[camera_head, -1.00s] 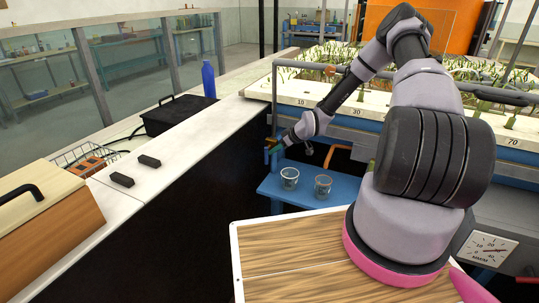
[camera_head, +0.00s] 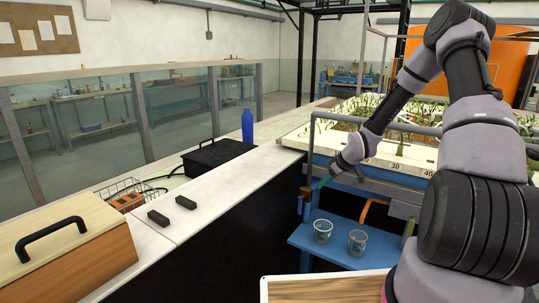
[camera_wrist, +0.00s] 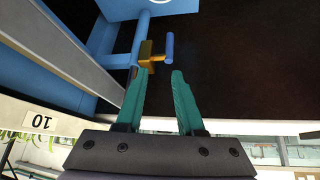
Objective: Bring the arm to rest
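My arm rises at the right of the head view, bends at the top and reaches down to the left. My gripper (camera_head: 322,183) is at its end, beside the blue frame of the flume and above the blue shelf (camera_head: 340,250). In the wrist view my gripper (camera_wrist: 158,88) shows two green fingers standing apart with nothing between them. A blue handle on a brass valve (camera_wrist: 150,52) lies beyond the fingertips, apart from them.
Two cups, one clear (camera_head: 322,231) and one with an orange rim (camera_head: 357,242), stand on the shelf. The white counter (camera_head: 235,185) carries a blue bottle (camera_head: 247,125), a black case (camera_head: 215,154), two black blocks and a wooden box (camera_head: 65,250). The planted flume bed (camera_head: 390,150) stands behind the gripper.

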